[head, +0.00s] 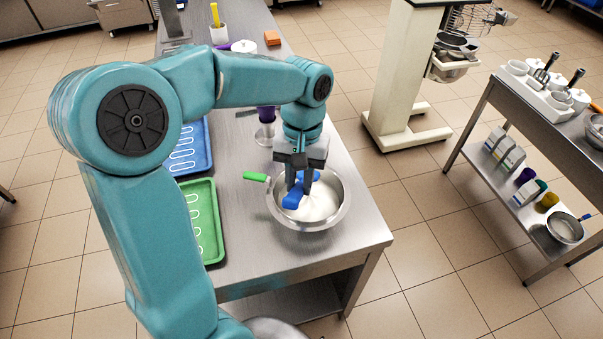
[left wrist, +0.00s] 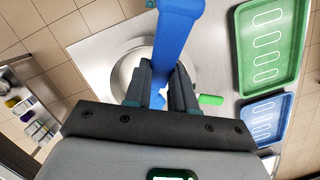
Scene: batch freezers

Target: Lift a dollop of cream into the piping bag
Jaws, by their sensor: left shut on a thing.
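A steel bowl (head: 341,205) with white cream (head: 318,207) stands near the table's front right corner. My left gripper (head: 299,188) is above the bowl, shut on a blue tool (head: 294,199). In the left wrist view the blue tool (left wrist: 176,40) runs up from between the fingers, with the bowl (left wrist: 117,62) behind it. Whether it touches the cream is hidden. A purple item (head: 266,114), perhaps the piping bag, stands upright behind the bowl, partly covered by my arm. My right gripper is out of view.
A green tray (head: 203,222) and a blue tray (head: 190,147) lie left of the bowl on the steel table (head: 290,252). A white cup with a yellow-handled tool (head: 218,33) and an orange block (head: 272,38) are at the back. The table's front strip is clear.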

